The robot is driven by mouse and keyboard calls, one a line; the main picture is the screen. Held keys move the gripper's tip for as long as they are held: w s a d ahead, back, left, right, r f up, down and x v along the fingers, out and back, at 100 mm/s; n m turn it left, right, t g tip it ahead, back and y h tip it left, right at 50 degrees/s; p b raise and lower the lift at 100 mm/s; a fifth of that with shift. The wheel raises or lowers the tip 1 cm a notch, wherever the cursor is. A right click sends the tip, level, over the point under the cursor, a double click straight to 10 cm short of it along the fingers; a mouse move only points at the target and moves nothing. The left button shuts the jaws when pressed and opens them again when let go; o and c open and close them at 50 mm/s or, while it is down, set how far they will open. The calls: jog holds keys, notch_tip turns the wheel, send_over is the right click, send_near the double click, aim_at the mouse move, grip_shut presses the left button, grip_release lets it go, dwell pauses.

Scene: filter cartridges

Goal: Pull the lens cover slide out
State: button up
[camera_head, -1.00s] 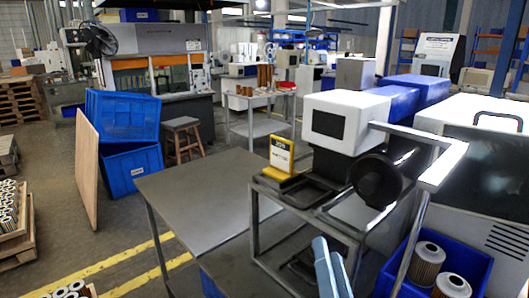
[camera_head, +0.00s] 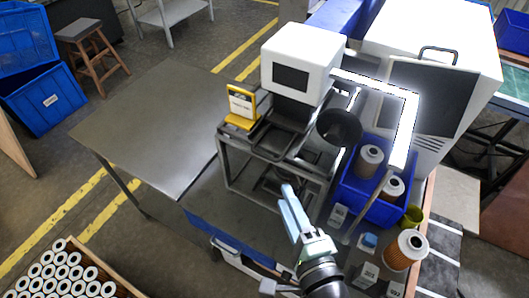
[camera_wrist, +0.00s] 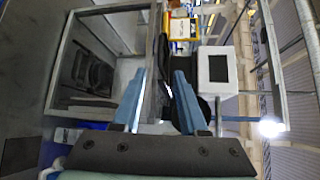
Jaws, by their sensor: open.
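A white boxy unit (camera_head: 300,62) with a dark square window stands on a dark metal frame (camera_head: 228,165); it also shows in the wrist view (camera_wrist: 217,92). A black round part (camera_head: 339,126), like a lens or hood, sits to its lower right. I cannot tell which part is the lens cover slide. My gripper (camera_head: 289,194) is in front of and below the unit, apart from it. In the wrist view my gripper (camera_wrist: 160,75) has its two light blue fingers spread, with nothing clearly held between them. The frame and dark parts lie beyond the fingertips.
A yellow-framed sign (camera_head: 241,105) stands left of the unit. A grey table (camera_head: 150,130) spreads clear to the left. A blue bin (camera_head: 350,190) with filter cartridges and a loose cartridge (camera_head: 406,250) are at right. A bright white bar (camera_head: 405,130) juts above the bin.

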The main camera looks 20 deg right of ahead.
aim_at(267, 158)
jog(key=p+x, duration=0.2)
jog(key=x, duration=0.9)
jog(key=shift+w+r+p, duration=0.1)
jog(key=shift+w+p, duration=0.15)
jog(key=shift+p, duration=0.05)
grip_shut()
dwell(0.9)
